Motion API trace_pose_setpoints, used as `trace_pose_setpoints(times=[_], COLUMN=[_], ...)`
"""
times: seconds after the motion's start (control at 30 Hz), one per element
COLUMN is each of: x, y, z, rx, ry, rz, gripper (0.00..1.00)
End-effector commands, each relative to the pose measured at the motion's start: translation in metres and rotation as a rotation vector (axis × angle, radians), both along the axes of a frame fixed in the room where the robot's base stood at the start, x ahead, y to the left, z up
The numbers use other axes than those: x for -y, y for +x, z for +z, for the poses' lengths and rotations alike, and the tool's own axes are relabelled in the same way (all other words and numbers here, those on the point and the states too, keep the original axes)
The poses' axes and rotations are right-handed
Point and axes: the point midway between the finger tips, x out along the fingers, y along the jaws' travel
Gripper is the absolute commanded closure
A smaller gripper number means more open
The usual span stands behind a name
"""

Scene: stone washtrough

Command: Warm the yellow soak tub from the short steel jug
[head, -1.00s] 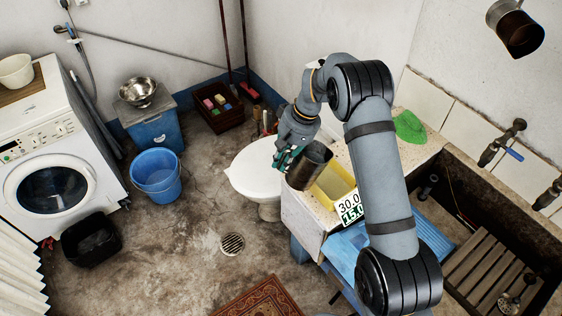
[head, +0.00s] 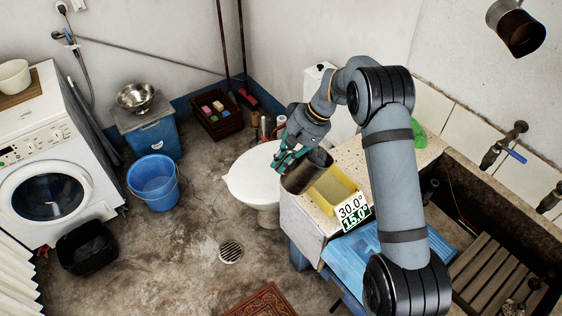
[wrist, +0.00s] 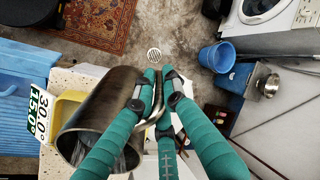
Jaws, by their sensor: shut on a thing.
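The short steel jug (head: 303,174) is a dark metal cylinder. My gripper (head: 284,156) is shut on its handle side; in the wrist view the green fingers (wrist: 160,88) close at the handle. The jug is tilted, its mouth leaning right toward the yellow soak tub (head: 345,186). The jug (wrist: 95,105) overlaps part of the tub (wrist: 66,106) in the wrist view. The tub stands on the speckled ledge. I see no clear stream between jug and tub. A sign in front of the tub (head: 352,212) reads 30.0° over 15.0°.
A white toilet (head: 250,180) stands just left of the jug. The stone washtrough (head: 475,205) with a wooden rack lies right. A green item (head: 420,136) is partly behind my arm. A blue bucket (head: 153,178) stands on the floor, with clear floor around the drain (head: 230,251).

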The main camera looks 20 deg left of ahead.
Motion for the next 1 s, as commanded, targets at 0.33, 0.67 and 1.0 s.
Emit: trace_pose_setpoints(times=[0.33, 0.67, 1.0], x=[-0.0004, 0.001, 0.0032], y=[0.0009, 0.0016, 0.0025], z=[0.0014, 0.0012, 0.0059], rx=[0.002, -0.007, -0.031], ry=[0.001, 0.023, 0.081], rz=[-0.001, -0.004, -0.006], gripper=[1.0, 1.0, 1.0])
